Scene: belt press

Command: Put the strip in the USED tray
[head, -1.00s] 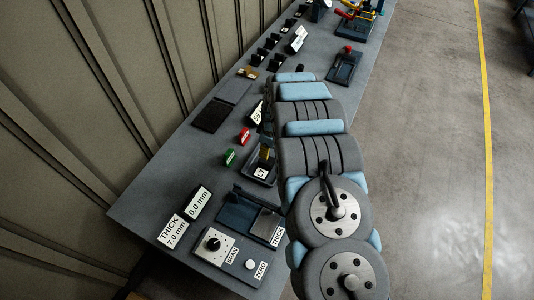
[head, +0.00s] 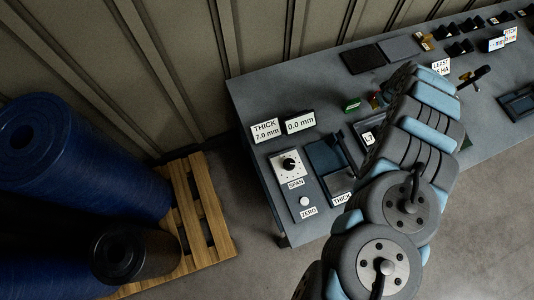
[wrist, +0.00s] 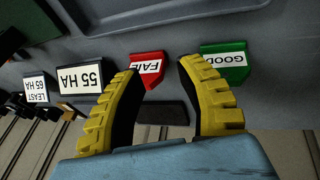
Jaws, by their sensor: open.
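My gripper (wrist: 158,68) is open in the wrist view, with two yellow ribbed fingers and nothing seen between their tips. It is over the bench near a red FAIL tag (wrist: 148,72) and a green GOOD tag (wrist: 224,64). A short dark bar or pad (wrist: 160,113) shows between and beyond the fingers; I cannot tell whether it is the strip. In the head view my arm hides the gripper. I cannot make out a tray marked USED in either view.
The bench (head: 250,95) holds a THICK gauge with a SPAN knob panel (head: 292,180), a 0.0 mm display (head: 300,122) and two flat dark pads (head: 363,58). Several black holders stand at the back right. Blue rolls (head: 85,150) and a wooden pallet (head: 212,215) are at the left.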

